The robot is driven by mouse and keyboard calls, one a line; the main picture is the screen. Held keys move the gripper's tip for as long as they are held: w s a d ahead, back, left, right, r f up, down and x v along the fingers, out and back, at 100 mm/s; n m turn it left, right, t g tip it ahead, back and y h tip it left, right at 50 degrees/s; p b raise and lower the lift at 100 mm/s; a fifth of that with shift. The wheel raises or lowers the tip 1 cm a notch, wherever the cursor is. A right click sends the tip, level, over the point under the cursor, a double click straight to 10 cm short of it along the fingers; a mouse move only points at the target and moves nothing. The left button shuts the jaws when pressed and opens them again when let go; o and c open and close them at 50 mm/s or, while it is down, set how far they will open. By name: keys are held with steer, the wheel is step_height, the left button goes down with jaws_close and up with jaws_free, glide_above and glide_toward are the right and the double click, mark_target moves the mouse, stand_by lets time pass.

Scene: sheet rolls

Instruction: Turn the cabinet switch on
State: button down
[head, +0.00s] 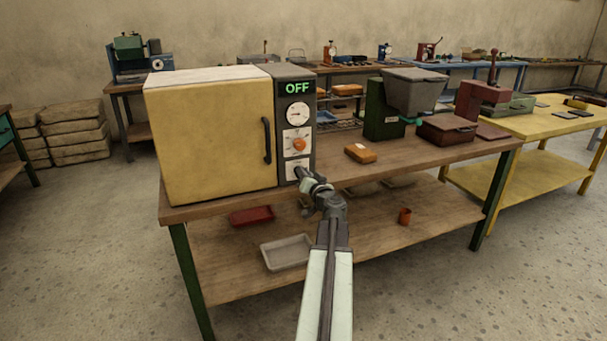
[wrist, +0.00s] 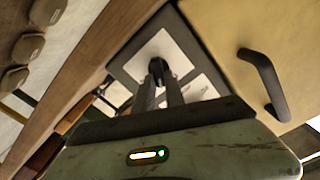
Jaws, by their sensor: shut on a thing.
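The yellow cabinet (head: 210,135) stands on the left end of a wooden bench, its door shut. Its dark control panel (head: 307,100) carries a green display (head: 297,88) reading OFF, a dial and an orange knob (head: 299,145). The cabinet switch is at the bottom of the panel, mostly hidden by my gripper (head: 301,174) in the head view. In the wrist view, the switch (wrist: 158,66) is a small dark piece on a white plate. My gripper (wrist: 165,88) is shut on it, with both fingers reaching the panel.
The black door handle (wrist: 264,82) is close to the right of my gripper in the wrist view. An orange block (head: 360,153) and a green-and-grey machine (head: 410,95) stand on the bench to the right. Trays lie on the lower shelf.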

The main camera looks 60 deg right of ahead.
steer(key=m, duration=0.8)
steer(key=f+m+b, duration=0.1)
steer(key=m, duration=0.2)
steer(key=shift+s+d+m, duration=0.25)
steer(key=shift+s+m, duration=0.05)
steer(key=shift+m, duration=0.1)
stand_by(0.4)
steer(key=c, duration=1.4)
jaws_free()
steer(key=v, duration=0.7)
steer(key=shift+s+a, duration=0.2)
steer(key=shift+s, duration=0.15)
